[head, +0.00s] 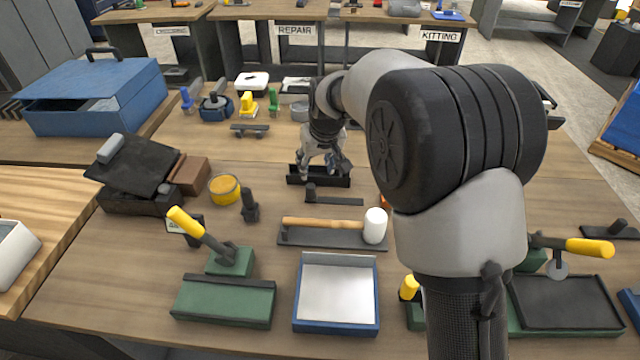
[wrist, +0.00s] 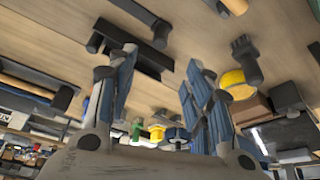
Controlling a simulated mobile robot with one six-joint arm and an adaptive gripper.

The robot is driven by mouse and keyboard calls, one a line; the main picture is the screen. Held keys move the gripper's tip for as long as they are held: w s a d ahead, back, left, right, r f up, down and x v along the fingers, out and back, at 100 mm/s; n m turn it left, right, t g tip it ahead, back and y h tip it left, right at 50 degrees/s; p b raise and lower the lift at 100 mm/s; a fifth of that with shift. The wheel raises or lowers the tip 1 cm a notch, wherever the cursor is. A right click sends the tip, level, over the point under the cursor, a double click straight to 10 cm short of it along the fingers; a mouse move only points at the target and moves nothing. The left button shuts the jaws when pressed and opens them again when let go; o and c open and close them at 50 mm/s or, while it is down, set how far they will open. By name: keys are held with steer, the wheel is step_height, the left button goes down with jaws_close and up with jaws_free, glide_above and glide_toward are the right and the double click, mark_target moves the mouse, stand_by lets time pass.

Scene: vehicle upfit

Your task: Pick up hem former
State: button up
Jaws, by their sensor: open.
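No label marks the hem former, and I cannot tell for certain which dark part it is. A short black channel-shaped piece (head: 318,181) lies mid-bench, right under my gripper (head: 322,166). It also shows in the wrist view (wrist: 146,60), just beyond the fingers and nearer the left one. A thin black bar with an upright peg (head: 335,199) lies just in front of it. My gripper also shows in the wrist view (wrist: 155,72); its fingers are spread with nothing between them. In the head view the fingers partly cover the channel piece, and contact cannot be told.
A mallet (head: 322,223) lies on a dark tray in front. A yellow tin (head: 224,187) and a black post (head: 249,206) stand left. A blue-rimmed tray (head: 337,325) and green clamp fixtures (head: 224,302) line the front. Small tools (head: 245,105) stand behind; my arm hides bench to the right.

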mark_target(312, 188)
steer(key=b+x, duration=0.2)
steer(key=x, duration=0.8)
steer(key=shift+s+f+b, duration=0.15)
steer(key=shift+b, duration=0.25)
steer(key=shift+b+x, duration=1.15)
steer(key=shift+x, duration=1.8)
steer(key=shift+d, duration=0.1)
steer(key=shift+c, duration=0.2)
jaws_close()
